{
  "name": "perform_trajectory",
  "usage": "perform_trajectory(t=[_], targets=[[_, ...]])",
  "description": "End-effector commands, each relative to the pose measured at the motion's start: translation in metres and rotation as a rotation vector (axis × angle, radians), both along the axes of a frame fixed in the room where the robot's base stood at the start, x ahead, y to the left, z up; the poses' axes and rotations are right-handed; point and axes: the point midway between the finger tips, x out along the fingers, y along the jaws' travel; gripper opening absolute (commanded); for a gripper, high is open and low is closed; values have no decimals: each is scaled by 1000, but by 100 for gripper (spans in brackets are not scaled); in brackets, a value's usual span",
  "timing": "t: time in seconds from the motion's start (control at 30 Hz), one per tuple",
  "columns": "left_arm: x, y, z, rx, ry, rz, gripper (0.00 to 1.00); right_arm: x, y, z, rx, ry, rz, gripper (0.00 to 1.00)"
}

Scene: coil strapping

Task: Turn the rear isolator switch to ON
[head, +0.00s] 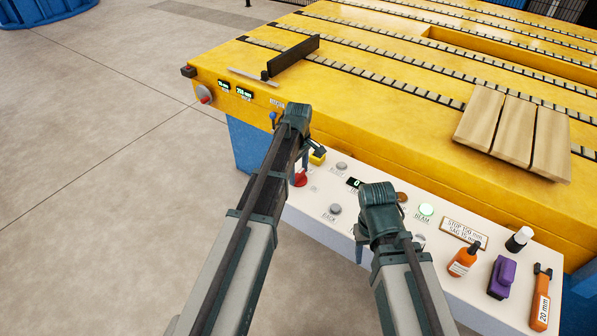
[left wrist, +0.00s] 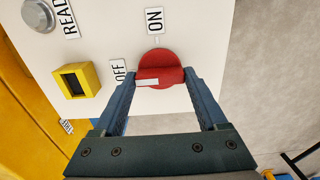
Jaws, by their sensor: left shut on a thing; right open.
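The isolator switch is a round red knob (left wrist: 163,67) on the white panel, also in the head view (head: 300,179). Its white mark points left, toward the OFF label (left wrist: 118,71); the ON label (left wrist: 154,21) is above the knob in the left wrist view. My left gripper (left wrist: 160,80) is shut on the knob, one finger on each side. In the head view my left gripper (head: 308,160) partly hides the panel around the knob. My right gripper (head: 368,248) is open over the panel's front edge, its fingers mostly hidden by its own wrist.
A yellow square-framed part (left wrist: 76,81) and a grey button (left wrist: 38,15) are near the knob. The yellow table (head: 350,75) rises behind.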

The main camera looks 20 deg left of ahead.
Motion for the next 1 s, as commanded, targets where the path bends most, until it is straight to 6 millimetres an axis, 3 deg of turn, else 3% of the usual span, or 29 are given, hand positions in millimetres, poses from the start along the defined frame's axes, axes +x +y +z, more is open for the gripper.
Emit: perform_trajectory(t=[0.07, 0.47, 1.0], targets=[[0, 0, 0, 0, 0, 0, 19, 0, 0, 0, 0, 0, 0, 50], [0, 0, 0, 0, 0, -103, 19, 0, 0, 0, 0, 0, 0, 50], [0, 0, 0, -1, -1, -591, 19, 0, 0, 0, 0, 0, 0, 50]])
